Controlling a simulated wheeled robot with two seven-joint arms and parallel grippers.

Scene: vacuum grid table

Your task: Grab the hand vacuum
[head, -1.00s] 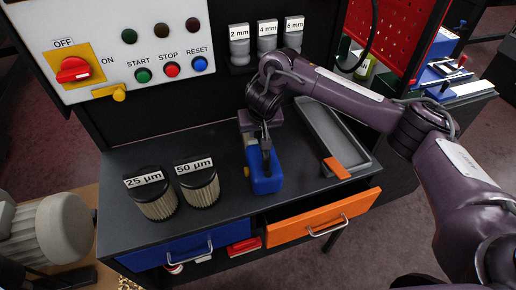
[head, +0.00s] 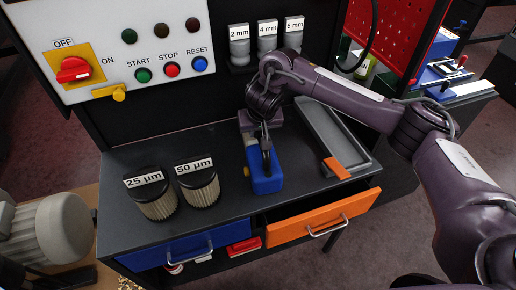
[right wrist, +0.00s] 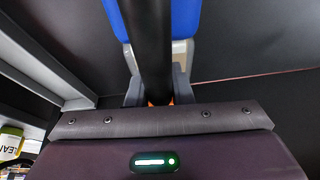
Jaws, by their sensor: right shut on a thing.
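The hand vacuum (head: 264,182) has a blue body, a black handle on top and a grey part behind. It sits on the dark table, right of the two filters. My right gripper (head: 266,138) is over it and shut on its black handle. In the right wrist view the handle (right wrist: 148,40) runs between the fingers of my right gripper (right wrist: 158,95), with blue body on both sides. The gripper hides part of the vacuum. My left gripper is not in view.
Two filters, 25 µm (head: 152,195) and 50 µm (head: 198,184), stand left on the table (head: 225,205). A grey tray (head: 318,122) with an orange piece (head: 336,168) lies right. An orange drawer (head: 322,217) is pulled out in front. The control panel (head: 130,45) rises behind.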

